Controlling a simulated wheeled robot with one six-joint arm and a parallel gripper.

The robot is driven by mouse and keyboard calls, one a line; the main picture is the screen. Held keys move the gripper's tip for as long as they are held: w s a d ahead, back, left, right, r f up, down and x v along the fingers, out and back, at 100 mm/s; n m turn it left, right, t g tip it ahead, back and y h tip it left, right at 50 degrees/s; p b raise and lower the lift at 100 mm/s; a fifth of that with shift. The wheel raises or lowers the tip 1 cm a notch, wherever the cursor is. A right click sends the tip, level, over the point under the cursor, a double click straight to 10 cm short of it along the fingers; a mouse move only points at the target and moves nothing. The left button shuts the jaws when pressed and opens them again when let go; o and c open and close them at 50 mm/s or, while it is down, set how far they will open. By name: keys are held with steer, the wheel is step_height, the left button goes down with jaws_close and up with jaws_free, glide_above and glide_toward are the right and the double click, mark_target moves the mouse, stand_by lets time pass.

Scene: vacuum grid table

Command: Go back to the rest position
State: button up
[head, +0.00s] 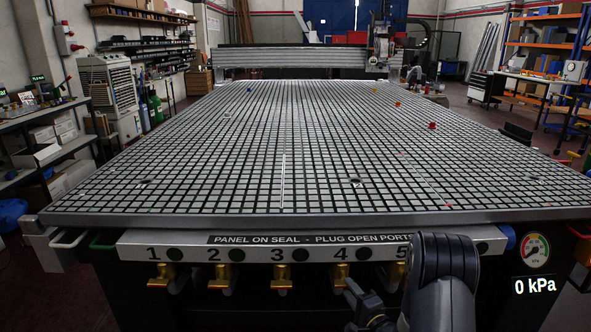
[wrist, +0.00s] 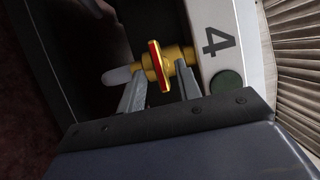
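My gripper (wrist: 158,85) is open. Its two grey fingers stand apart on either side of a brass valve with a red handle (wrist: 160,66), with a gap to the handle on both sides. The number 4 (wrist: 215,42) is on the white strip beside this valve. In the head view my gripper (head: 362,298) is a dark shape low in front of the panel, just below and right of valve 4 (head: 341,275); its fingertips are hard to make out there. My arm (head: 445,270) hides part of the panel around number 5.
The grid table (head: 170,207) spans the view, with small coloured pieces on it, including a red one (head: 432,125). Brass valves (head: 162,276) line the front below the numbered panel (head: 135,246). The pressure gauge (head: 537,250) at right reads 0 kPa.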

steer(key=x, duration=0.3)
steer(key=shift+w, duration=0.1)
stand_by(0.3)
